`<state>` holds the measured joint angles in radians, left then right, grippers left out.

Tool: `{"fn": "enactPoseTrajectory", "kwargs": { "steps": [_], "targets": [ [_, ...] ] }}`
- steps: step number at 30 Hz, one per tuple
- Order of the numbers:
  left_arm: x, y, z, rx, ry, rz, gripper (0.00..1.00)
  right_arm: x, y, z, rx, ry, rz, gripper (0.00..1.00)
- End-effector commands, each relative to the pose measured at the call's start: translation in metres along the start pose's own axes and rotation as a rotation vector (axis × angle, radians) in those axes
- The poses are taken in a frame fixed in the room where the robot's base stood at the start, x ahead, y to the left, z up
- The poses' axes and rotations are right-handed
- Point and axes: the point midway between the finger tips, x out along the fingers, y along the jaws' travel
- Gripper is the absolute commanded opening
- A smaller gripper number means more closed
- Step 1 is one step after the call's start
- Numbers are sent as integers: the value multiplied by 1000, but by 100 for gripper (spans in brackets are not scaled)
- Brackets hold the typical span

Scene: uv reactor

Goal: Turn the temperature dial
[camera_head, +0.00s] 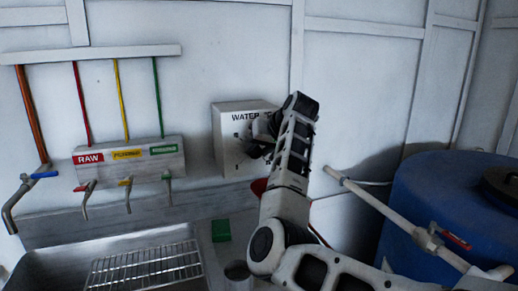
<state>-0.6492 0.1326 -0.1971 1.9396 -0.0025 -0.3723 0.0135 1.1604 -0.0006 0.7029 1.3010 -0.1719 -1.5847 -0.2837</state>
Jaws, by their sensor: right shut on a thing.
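A white control box (227,128) with the word "WATER" on its front is mounted on the wall at the middle of the head view. My right arm comes in from the lower right and reaches up to the box. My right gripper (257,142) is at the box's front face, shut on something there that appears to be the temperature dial. The dial itself is hidden behind the gripper. The rest of the box's lettering is partly covered by my arm. My left gripper is not in the view.
Several taps hang left of the box, below a sign panel (130,159) marked "RAW". A steel sink (60,268) with a wire rack (145,269) lies below, beside a green block (221,230). A blue barrel (430,205) and a pipe (385,207) stand at right.

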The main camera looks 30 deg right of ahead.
Motion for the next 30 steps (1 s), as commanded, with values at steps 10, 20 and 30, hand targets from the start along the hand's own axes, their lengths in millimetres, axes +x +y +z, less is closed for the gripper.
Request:
{"fn": "enactPoseTrajectory", "kwargs": {
  "steps": [10, 20, 30],
  "targets": [
    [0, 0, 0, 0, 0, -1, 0, 1, 0, 1, -1, -2, 1, 58],
    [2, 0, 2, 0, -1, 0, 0, -8, 0, 0, -1, 1, 2, 58],
    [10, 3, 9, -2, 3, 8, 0, -80, 2, 1, -1, 6, 4, 58]
  ]
}}
